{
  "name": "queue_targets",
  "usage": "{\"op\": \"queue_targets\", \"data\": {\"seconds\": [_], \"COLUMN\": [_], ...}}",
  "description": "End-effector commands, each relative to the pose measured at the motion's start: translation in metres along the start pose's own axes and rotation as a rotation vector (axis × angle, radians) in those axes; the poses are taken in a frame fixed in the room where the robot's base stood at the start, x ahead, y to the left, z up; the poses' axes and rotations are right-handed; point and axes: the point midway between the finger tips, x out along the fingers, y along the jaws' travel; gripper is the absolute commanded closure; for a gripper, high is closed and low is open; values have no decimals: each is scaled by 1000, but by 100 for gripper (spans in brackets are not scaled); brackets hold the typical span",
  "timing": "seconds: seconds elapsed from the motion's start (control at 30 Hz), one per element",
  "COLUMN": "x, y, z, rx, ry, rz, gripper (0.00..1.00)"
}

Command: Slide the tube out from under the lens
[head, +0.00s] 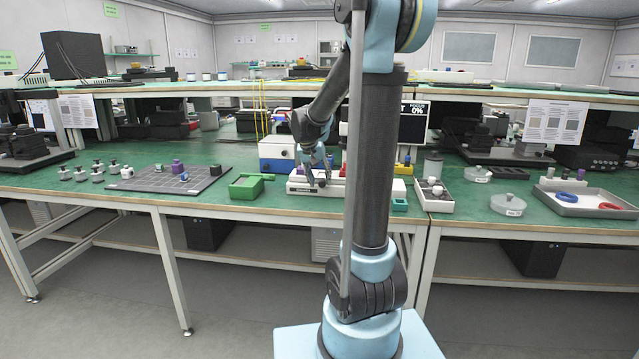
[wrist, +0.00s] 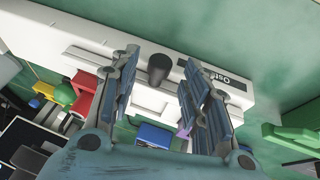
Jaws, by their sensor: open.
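A long white base (head: 345,190) with a black label sits near the front edge of the green bench; it also shows in the wrist view (wrist: 90,38). A dark grey cylindrical piece (wrist: 159,68), possibly the tube, stands on the base. My gripper (wrist: 160,78) is open, with one finger on each side of this piece and visible gaps to it. In the head view my gripper (head: 318,178) is low over the left part of the base. I cannot make out a lens. My fingers hide part of the base.
A green open box (head: 246,187) stands left of the base, and a blue and white box (head: 277,155) behind it. A dark board (head: 165,179) lies further left.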

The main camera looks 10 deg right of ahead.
Motion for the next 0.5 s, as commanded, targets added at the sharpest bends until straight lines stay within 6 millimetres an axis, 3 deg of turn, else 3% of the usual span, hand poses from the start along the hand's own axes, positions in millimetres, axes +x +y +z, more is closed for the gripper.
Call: {"op": "queue_targets", "data": {"seconds": [0.2,0.5], "x": [16,18], "y": [0,0], "z": [0,0], "rx": [1,1], "ry": [0,0], "rz": [0,0], "gripper": [57,57]}}
